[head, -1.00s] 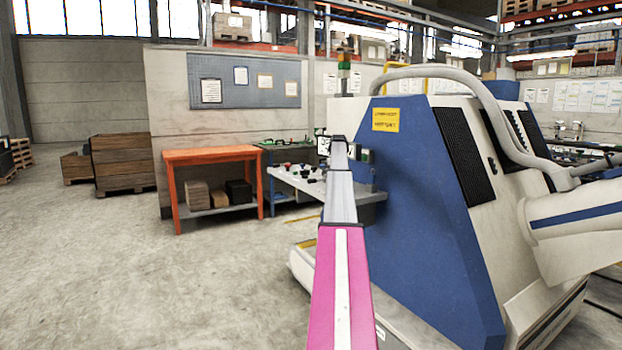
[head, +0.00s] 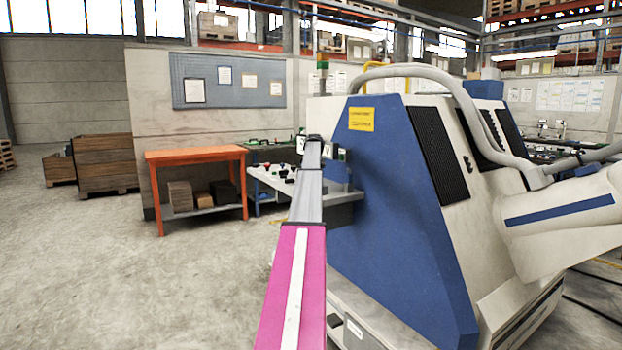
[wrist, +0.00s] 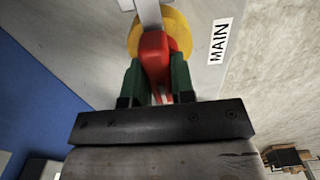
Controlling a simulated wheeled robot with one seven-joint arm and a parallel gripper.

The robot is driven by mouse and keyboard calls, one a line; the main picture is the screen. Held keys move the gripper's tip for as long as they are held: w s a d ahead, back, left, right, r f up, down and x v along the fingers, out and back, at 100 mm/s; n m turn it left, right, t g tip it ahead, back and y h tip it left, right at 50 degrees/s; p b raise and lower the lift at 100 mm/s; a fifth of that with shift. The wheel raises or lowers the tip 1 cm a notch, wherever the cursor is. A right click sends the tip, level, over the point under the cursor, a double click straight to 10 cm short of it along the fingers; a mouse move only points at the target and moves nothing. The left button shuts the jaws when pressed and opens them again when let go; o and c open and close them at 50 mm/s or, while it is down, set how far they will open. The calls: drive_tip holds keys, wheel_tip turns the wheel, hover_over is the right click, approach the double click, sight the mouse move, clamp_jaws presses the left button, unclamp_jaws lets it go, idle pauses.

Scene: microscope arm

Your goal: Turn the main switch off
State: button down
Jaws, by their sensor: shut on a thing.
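The main switch shows in the wrist view as a red handle (wrist: 155,55) in front of a round yellow plate (wrist: 178,32). A white label reading MAIN (wrist: 219,41) is on the grey panel beside it. My gripper (wrist: 156,75) has its green fingers on both sides of the red handle and is shut on it. The handle points roughly along the gripper's length in this view. In the head view my arm reaches forward to the left side of the blue and white machine (head: 400,200). The switch cannot be made out there.
An orange table (head: 195,155) with boxes on its lower shelf stands left of the machine. A workbench with small items (head: 270,180) is behind my arm. Wooden crates (head: 105,165) sit further left. The floor at left is open.

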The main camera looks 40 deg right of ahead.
drive_tip(key=c, duration=1)
unclamp_jaws()
drive_tip(key=shift+o, duration=0.2)
wheel_tip(320, 180, up, 11)
drive_tip(key=shift+f, duration=0.1)
